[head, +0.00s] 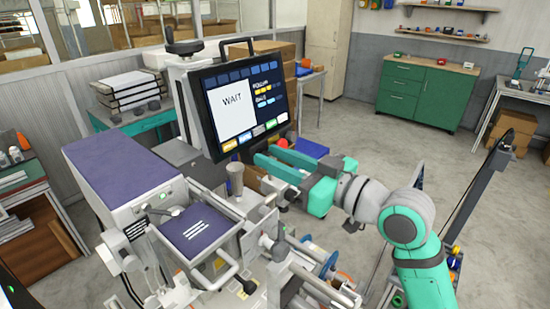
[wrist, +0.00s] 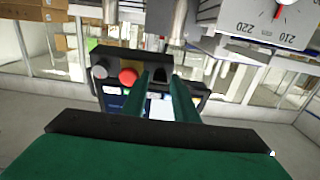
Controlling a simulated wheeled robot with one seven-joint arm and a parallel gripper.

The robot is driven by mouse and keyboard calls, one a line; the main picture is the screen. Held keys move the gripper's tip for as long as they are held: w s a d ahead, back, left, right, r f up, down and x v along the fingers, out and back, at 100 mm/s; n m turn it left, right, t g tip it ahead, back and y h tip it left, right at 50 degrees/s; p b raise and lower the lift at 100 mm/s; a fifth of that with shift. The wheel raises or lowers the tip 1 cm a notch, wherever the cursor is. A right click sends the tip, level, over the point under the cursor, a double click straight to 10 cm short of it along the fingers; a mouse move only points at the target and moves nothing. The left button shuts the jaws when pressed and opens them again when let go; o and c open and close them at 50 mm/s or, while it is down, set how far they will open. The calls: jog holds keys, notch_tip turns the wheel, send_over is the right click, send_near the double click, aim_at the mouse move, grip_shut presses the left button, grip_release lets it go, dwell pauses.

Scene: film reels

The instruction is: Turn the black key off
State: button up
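In the wrist view, a dark control panel (wrist: 108,62) carries a small black knob-like piece (wrist: 160,75), which looks like the black key. It shows between the tips of the two green fingers of my gripper (wrist: 161,84). The fingers are apart with a gap between them, and I see no clear contact with the key. In the head view my gripper (head: 263,154) points left, its fingers apart, just below and right of the screen. The key cannot be made out in the head view.
A red button (wrist: 128,76) and a grey knob (wrist: 99,72) sit beside the key. The red button also shows in the head view (head: 281,142). The screen (head: 240,102) reads WAIT. The film machine (head: 150,185) fills the front left. Open floor lies behind, towards the green cabinet (head: 425,95).

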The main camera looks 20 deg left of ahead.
jog(key=shift+a, duration=0.1)
grip_shut()
jog(key=shift+n, duration=0.5)
jog(key=n+g, duration=0.1)
jog(key=n, duration=0.5)
jog(key=n+g+h, duration=0.1)
jog(key=n, duration=0.5)
jog(key=n+g, duration=0.2)
jog(key=n, duration=0.4)
jog(key=shift+w+r+n+h, duration=0.2)
jog(key=shift+w+n+h, duration=0.05)
jog(key=shift+n+h, duration=0.05)
jog(key=shift+n, duration=0.3)
